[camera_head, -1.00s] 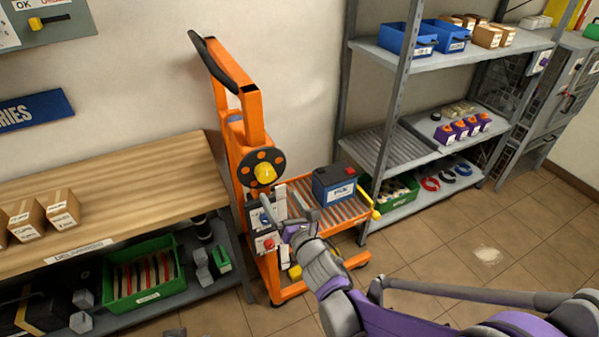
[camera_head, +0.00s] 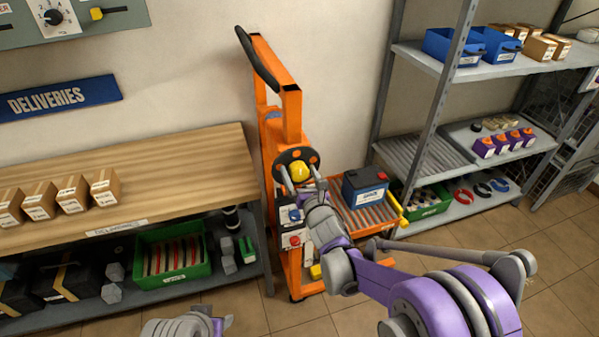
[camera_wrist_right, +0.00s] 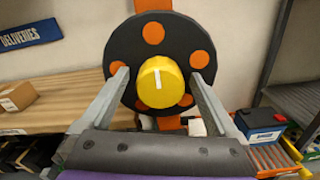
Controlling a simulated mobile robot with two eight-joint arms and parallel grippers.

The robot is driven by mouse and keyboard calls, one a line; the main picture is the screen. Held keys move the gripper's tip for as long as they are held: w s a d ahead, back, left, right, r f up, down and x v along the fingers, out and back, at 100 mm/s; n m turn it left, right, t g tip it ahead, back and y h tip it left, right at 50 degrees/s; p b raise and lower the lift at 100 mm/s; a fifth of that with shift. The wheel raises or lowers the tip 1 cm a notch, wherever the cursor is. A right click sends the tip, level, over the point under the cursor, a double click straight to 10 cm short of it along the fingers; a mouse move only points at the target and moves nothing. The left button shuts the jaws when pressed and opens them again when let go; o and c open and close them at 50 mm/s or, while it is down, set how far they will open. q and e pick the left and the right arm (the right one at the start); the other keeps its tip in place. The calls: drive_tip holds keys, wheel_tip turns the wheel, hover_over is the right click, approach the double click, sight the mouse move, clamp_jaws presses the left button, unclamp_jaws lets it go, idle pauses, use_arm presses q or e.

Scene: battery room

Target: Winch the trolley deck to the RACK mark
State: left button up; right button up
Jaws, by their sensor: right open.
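The orange trolley (camera_head: 291,105) stands between the bench and the rack. Its winch is a black disc with orange spots (camera_wrist_right: 155,35) and a yellow knob (camera_wrist_right: 160,84) with a white line pointing nearly straight up. My right gripper (camera_head: 302,178) is open, its fingers on either side of the yellow knob with gaps visible in the wrist view. The roller deck (camera_head: 372,220) carries a dark blue battery (camera_head: 366,190) and sits low, near the rack's lower shelves. I cannot make out a RACK mark. A grey part of my left arm shows at the bottom edge; its fingers are not clear.
A wooden bench (camera_head: 150,180) with several cartons (camera_head: 72,192) is on the left, with a green crate (camera_head: 175,262) below. The grey rack (camera_head: 425,150) stands right of the trolley. Tiled floor is open in front.

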drive_tip(key=c, duration=1.4)
drive_tip(key=shift+m, duration=0.3)
